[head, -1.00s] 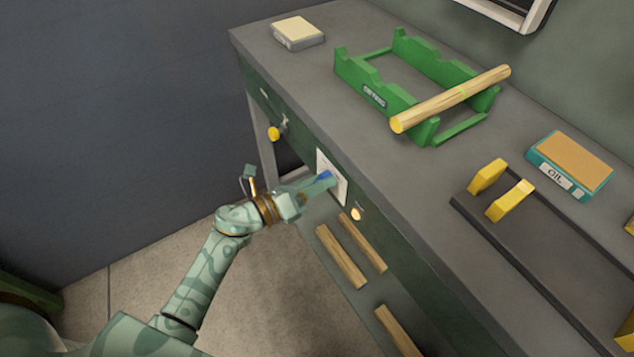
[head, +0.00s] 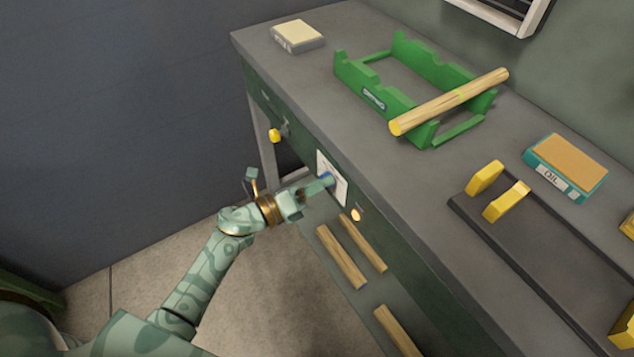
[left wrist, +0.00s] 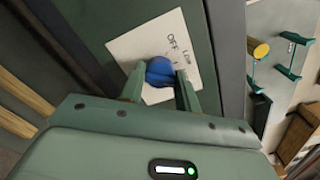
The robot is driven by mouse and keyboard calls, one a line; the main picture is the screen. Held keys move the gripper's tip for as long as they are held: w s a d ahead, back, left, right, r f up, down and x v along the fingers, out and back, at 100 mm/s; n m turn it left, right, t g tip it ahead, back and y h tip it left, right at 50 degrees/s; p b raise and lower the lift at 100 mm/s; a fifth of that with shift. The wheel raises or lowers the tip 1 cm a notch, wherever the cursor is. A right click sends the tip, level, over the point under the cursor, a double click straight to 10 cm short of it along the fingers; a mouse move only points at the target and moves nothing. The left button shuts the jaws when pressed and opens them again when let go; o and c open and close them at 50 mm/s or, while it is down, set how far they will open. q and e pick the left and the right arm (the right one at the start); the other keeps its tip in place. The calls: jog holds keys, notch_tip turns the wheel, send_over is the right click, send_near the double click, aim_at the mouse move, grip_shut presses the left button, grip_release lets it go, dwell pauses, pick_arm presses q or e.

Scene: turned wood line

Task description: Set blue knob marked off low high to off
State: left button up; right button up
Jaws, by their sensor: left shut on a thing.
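The blue knob (left wrist: 159,71) sits on a white plate (left wrist: 125,47) on the green front of the bench. The words OFF and LOW show on the plate in the left wrist view; the rest of the lettering is hidden. In the head view a little of the blue knob (head: 326,176) shows at my fingertips, and the white plate (head: 341,188) is partly covered. My left gripper (head: 322,183) is shut on the knob, with one finger on each side of it in the left wrist view (left wrist: 160,85). Where the knob points cannot be told. My right gripper is not in view.
A yellow knob (head: 274,135) and a lit amber lamp (head: 356,215) are on the bench front. On top are a green cradle (head: 375,98) with a wooden rod (head: 450,101), and an oil box (head: 566,165). Wooden rods (head: 341,257) lie below.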

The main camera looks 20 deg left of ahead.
pick_arm(q)
jog(key=shift+f+n+p, duration=0.1)
jog(key=shift+n+p, duration=3.15)
jog(key=shift+n, duration=4.85)
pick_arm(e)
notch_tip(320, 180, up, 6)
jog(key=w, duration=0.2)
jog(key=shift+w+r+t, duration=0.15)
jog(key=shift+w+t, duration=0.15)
pick_arm(q)
jog(key=o, duration=1)
jog(key=p+v, duration=0.2)
jog(key=v, duration=1.4)
jog(key=shift+s+a, duration=0.2)
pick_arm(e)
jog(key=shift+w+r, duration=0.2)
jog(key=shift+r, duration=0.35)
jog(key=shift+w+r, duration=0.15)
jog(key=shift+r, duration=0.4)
